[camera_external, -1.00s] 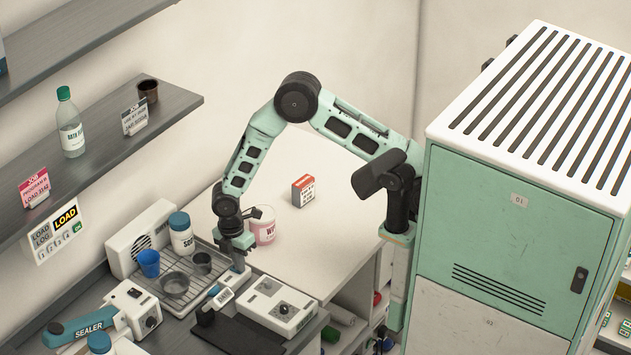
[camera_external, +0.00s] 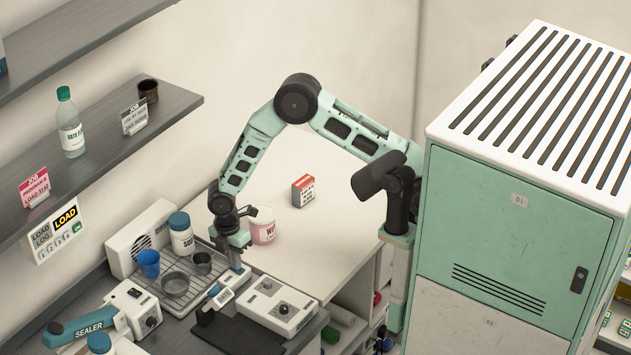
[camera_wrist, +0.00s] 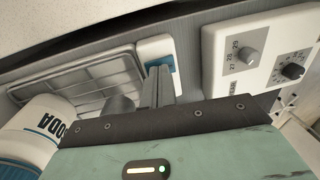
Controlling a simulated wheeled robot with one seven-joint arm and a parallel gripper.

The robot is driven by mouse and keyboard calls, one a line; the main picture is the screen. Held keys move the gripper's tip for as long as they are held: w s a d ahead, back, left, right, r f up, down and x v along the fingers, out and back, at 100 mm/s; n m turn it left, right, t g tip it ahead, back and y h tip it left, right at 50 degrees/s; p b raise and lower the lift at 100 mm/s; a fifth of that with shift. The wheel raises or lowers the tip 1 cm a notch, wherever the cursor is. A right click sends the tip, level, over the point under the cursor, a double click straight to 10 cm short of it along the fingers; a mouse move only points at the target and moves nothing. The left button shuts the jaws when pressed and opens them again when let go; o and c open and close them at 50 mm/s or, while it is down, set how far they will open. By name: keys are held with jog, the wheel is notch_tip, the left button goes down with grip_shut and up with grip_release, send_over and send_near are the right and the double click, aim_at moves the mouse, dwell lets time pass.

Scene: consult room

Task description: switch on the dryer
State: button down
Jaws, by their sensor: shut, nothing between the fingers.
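A white box with a dark grille (camera_external: 140,236) stands behind a wire rack tray (camera_external: 172,300); it looks like the dryer, though I read no such label. A small white-and-blue piece (camera_external: 221,298) sits at the tray's right end; it also shows in the wrist view (camera_wrist: 158,52), and I cannot tell if it is the switch. My gripper (camera_external: 238,268) is shut and empty, pointing down by the tray's right end. In the wrist view, its fingers (camera_wrist: 160,76) overlap the white-and-blue piece's near edge; contact cannot be told.
A white box with knobs (camera_external: 278,305) stands close right of my gripper, with a dark mat (camera_external: 232,333) in front. A soda jar (camera_external: 182,238), blue cup (camera_external: 149,263) and metal cups crowd the left. A pink-labelled tub (camera_external: 263,226) stands behind. The counter farther back is mostly clear.

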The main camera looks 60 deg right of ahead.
aim_at(240, 270)
jog(key=shift+r, duration=0.1)
jog(key=shift+r+p, duration=0.35)
jog(key=shift+r, duration=0.05)
notch_tip(240, 270, up, 13)
jog(key=s+b, duration=0.1)
jog(key=shift+s+b, duration=0.3)
jog(key=shift+b, duration=0.1)
jog(key=s+d+m+b, duration=0.1)
jog(key=s+m+b, duration=0.1)
jog(key=s, duration=0.6)
jog(key=s+d+r+m+t+b, duration=0.1)
jog(key=s+m, duration=0.3)
jog(key=s, duration=0.5)
jog(key=s+d+r+m+b, duration=0.1)
jog(key=s+d+m+b, duration=0.1)
jog(key=s, duration=0.6)
jog(key=shift+s+d+r+m+y+b, duration=0.3)
jog(key=shift+d+m, duration=0.45)
jog(key=shift+m, duration=0.35)
jog(key=c, duration=2.1)
grip_release()
jog(key=shift+w, duration=0.1)
jog(key=shift+c, duration=0.2)
